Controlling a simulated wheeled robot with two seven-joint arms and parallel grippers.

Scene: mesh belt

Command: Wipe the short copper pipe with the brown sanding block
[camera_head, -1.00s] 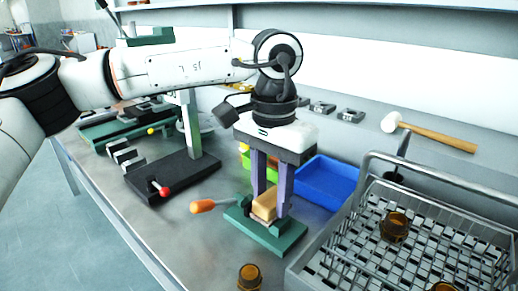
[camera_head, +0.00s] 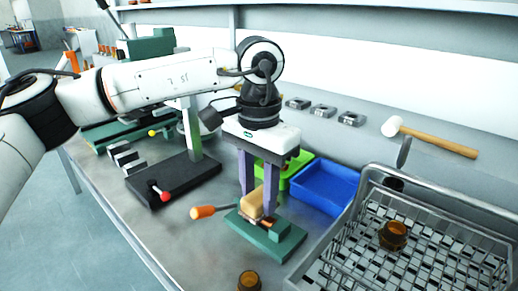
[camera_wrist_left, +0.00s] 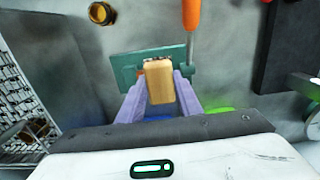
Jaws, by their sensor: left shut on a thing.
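My left gripper (camera_head: 257,205) is shut on the brown sanding block (camera_head: 251,204) and holds it low over a green clamp base (camera_head: 285,247). The block also shows between the two purple fingers in the left wrist view (camera_wrist_left: 160,82). A small copper-coloured piece (camera_head: 268,221), which looks like the short copper pipe, shows on the green base just right of the block. The block and fingers hide part of it. I cannot tell whether block and pipe touch. My right gripper is not in view.
An orange-handled tool (camera_head: 203,212) sticks out left of the green base. A green bin (camera_head: 298,180) and a blue bin (camera_head: 325,185) stand behind. A wire basket (camera_head: 345,232) is at right, and a brown fitting (camera_head: 250,282) stands in front. A mallet (camera_head: 435,140) lies at the back.

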